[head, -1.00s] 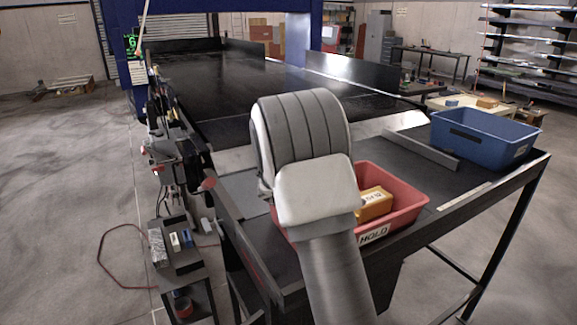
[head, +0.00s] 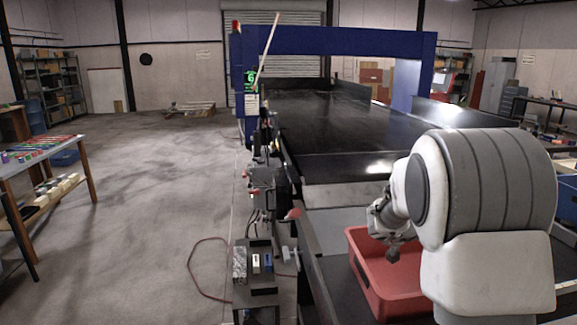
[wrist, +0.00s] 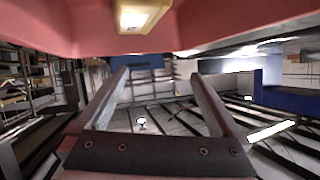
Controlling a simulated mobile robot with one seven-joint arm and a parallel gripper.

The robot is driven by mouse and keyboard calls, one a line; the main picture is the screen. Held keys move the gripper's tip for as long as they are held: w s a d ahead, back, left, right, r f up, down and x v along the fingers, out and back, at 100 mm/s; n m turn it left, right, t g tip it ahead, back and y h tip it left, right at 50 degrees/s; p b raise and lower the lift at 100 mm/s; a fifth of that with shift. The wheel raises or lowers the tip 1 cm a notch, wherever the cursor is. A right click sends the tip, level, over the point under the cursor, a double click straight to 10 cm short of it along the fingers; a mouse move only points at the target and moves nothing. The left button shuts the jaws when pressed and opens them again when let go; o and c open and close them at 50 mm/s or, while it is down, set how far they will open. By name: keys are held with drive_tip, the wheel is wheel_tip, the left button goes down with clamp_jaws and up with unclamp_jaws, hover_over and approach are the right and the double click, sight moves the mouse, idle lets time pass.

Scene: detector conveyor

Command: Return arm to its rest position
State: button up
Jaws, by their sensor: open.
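My gripper (head: 393,252) is at the left side of my arm in the head view, over or beside the red bin (head: 362,272). In the wrist view my gripper (wrist: 160,80) shows two dark fingers spread apart with nothing between them. The red bin's wall (wrist: 215,22) fills the top of that view. A yellow box (wrist: 140,16) shows there against the red, apart from the fingers. My arm's white and grey links cover the right of the head view and hide part of the bin. The yellow box is hidden in the head view.
A black conveyor (head: 330,120) runs back under a blue gantry (head: 340,41). A small cart (head: 255,272) with small items stands left of the bench. A table (head: 50,155) with coloured items stands far left. The floor between is mostly clear.

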drive_tip(key=a+r+n+t+y, duration=0.65)
drive_tip(key=a+r, duration=0.35)
drive_tip(key=a, duration=0.2)
drive_tip(key=s+a+r+n+y, duration=0.1)
drive_tip(key=s+a+n+y, duration=0.3)
drive_tip(key=s+a+y, duration=0.4)
drive_tip(key=s+a+f+n+g+h, duration=0.1)
drive_tip(key=s+f+n+g, duration=0.1)
drive_tip(key=s, duration=1)
drive_tip(key=s+a+f+n+g+h, duration=0.1)
drive_tip(key=s+f+g, duration=0.4)
drive_tip(key=s, duration=0.7)
drive_tip(key=shift+s+a+f+n+h, duration=0.25)
drive_tip(key=shift+f+n+h, duration=0.1)
drive_tip(key=shift+f+n, duration=0.2)
